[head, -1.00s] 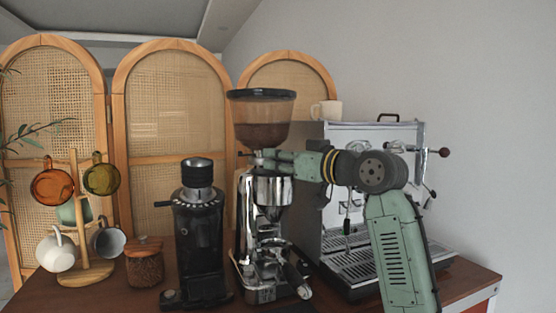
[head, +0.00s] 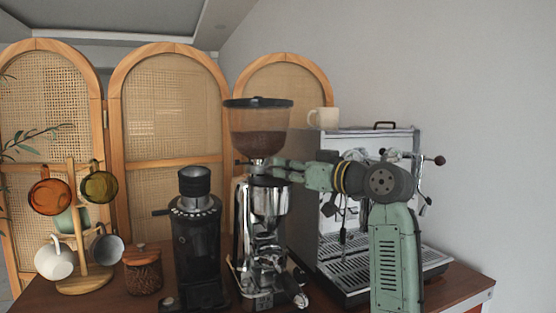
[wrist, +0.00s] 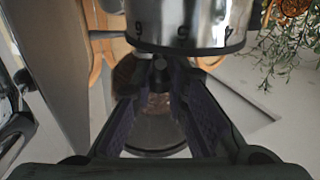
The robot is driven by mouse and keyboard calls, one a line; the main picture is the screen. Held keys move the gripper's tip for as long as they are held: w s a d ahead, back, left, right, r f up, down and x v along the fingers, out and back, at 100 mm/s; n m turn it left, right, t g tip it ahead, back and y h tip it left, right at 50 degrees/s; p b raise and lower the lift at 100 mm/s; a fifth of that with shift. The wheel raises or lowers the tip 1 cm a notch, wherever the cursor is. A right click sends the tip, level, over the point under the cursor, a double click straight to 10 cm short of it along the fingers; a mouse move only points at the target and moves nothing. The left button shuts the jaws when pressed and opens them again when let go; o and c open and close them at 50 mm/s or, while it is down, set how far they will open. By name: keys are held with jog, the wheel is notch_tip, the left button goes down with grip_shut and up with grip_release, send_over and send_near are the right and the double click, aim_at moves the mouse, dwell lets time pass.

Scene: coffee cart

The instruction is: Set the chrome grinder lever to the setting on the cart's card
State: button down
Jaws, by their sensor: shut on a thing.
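The chrome grinder (head: 269,200) stands mid-cart with a dark bean hopper (head: 258,130) on top. Its numbered collar (wrist: 185,22) fills the top of the wrist view, with numerals that seem to read 6, 5 and 4. My gripper (head: 262,167) reaches in from the right between hopper and chrome body. In the wrist view, my gripper's (wrist: 160,75) two dark fingers close around the small dark end of the lever (wrist: 160,62), just below the collar. The fingers hide most of the lever. I cannot make out the card in either view.
A black grinder (head: 198,235) stands close on the left, beside a lidded jar (head: 143,272) and a mug tree (head: 85,280). The espresso machine (head: 335,262) stands right of the chrome grinder, behind my arm, with a cup (head: 323,118) on top.

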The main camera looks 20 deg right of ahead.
jog(key=shift+w+d, duration=0.1)
jog(key=shift+d, duration=0.15)
jog(key=c, duration=1.6)
grip_release()
jog(key=v, duration=1.2)
